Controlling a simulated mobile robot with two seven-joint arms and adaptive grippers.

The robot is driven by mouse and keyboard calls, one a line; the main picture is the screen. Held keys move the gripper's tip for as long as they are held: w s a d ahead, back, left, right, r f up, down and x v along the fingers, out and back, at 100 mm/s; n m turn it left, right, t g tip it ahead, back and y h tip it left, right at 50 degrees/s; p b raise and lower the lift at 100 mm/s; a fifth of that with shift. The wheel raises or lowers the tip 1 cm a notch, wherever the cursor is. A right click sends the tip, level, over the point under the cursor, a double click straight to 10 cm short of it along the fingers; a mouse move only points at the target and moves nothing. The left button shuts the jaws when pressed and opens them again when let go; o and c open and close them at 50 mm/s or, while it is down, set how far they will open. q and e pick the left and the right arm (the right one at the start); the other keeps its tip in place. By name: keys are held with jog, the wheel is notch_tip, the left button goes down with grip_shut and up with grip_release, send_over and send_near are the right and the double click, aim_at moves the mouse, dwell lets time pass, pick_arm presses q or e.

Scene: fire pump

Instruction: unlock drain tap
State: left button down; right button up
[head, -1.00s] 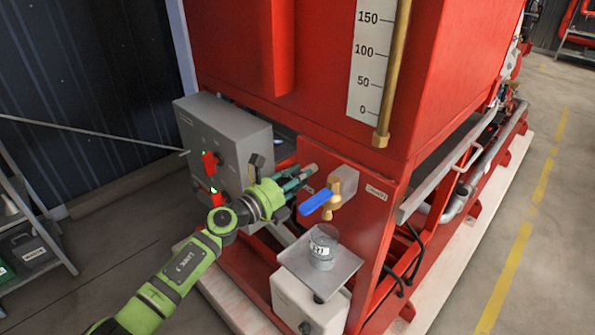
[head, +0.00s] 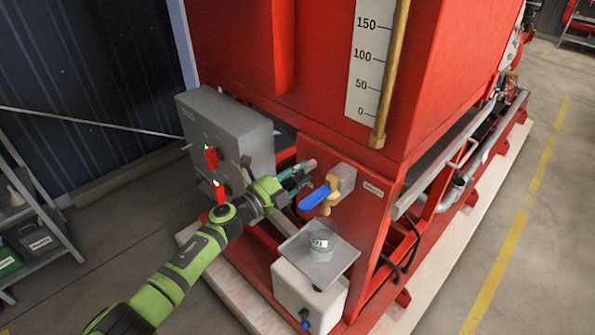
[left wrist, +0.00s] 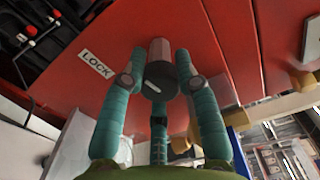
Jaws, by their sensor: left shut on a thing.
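The drain tap (head: 332,195) is brass with a blue lever handle (head: 314,197) and sticks out of the red panel. To its left, a short grey and reddish lock cylinder (left wrist: 160,68) juts from the panel beside a LOCK label (left wrist: 97,65). My left gripper (head: 297,174) reaches in from the left, close beside the tap. In the left wrist view its teal fingers (left wrist: 160,78) are shut around the lock cylinder, with its end face showing between them. The blue handle shows partly behind the right finger in the wrist view (left wrist: 238,118). My right gripper is out of view.
A small glass (head: 321,243) stands on a metal plate (head: 345,255) over a white box (head: 305,295), below the tap. A grey control box (head: 215,130) with red switches is close to my left arm. A shelf (head: 60,225) stands at left. Floor at right is clear.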

dwell(0.4)
pick_arm(q)
jog(key=c, duration=0.9)
grip_release()
jog(key=v, duration=1.2)
